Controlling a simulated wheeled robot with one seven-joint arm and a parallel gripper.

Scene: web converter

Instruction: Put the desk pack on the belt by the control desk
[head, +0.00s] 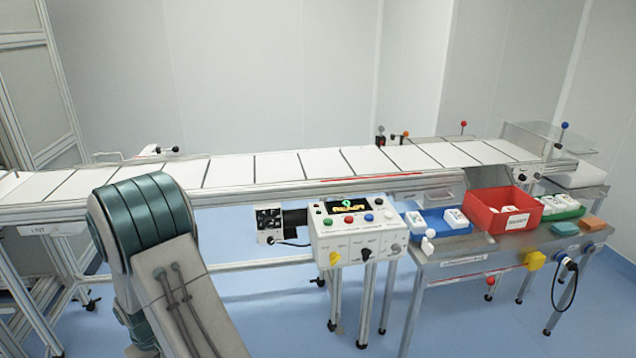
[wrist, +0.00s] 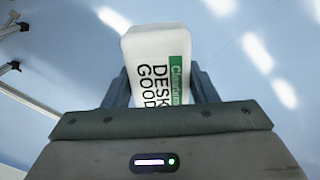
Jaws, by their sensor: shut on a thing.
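The desk pack (wrist: 150,48) is a white pack with a green band and black lettering reading "DESK GOOD", seen in the wrist view. My gripper (wrist: 160,88) is shut on it, with one dark finger on each side. Blue floor shows behind the pack. The belt (head: 280,166) runs across the head view as a row of white panels with dark dividing lines. The control desk (head: 355,232) is a pale box with coloured buttons and a small lit display, at the belt's near side. My gripper is not visible in the head view; my arm is at lower left.
A steel table (head: 460,245) right of the control desk holds a red bin (head: 488,212), a blue tray (head: 428,226) with white packs, a green tray (head: 574,211) and coloured blocks. A clear cover (head: 540,138) stands at the belt's right end. The belt near the desk looks bare.

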